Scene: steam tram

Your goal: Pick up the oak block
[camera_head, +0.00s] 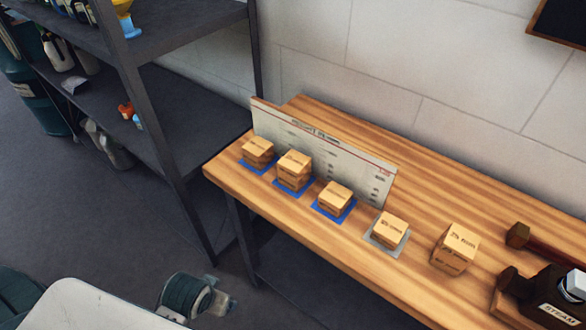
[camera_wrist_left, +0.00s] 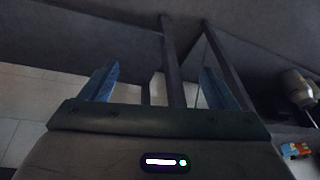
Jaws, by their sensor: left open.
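Several pale wooden blocks with dark lettering stand in a slanting row on the wooden bench in the head view. Three, a far-left block (camera_head: 257,152), a taller-looking block (camera_head: 294,168) and a third block (camera_head: 335,197), are on blue pads. Another block (camera_head: 390,230) is on a grey pad, and the rightmost block (camera_head: 456,248) stands on bare wood. The lettering is too small to tell which is oak. My left gripper (camera_wrist_left: 160,80) is open and empty in the left wrist view, with no block between its blue fingers. My right gripper is not in view.
A white printed board (camera_head: 325,150) stands upright behind the blocks on the bench (camera_head: 420,140). A dark machine labelled STEAM (camera_head: 555,305) is at the bench's right end. Dark metal shelves (camera_head: 190,40) stand left of the bench. The bench's front strip is clear.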

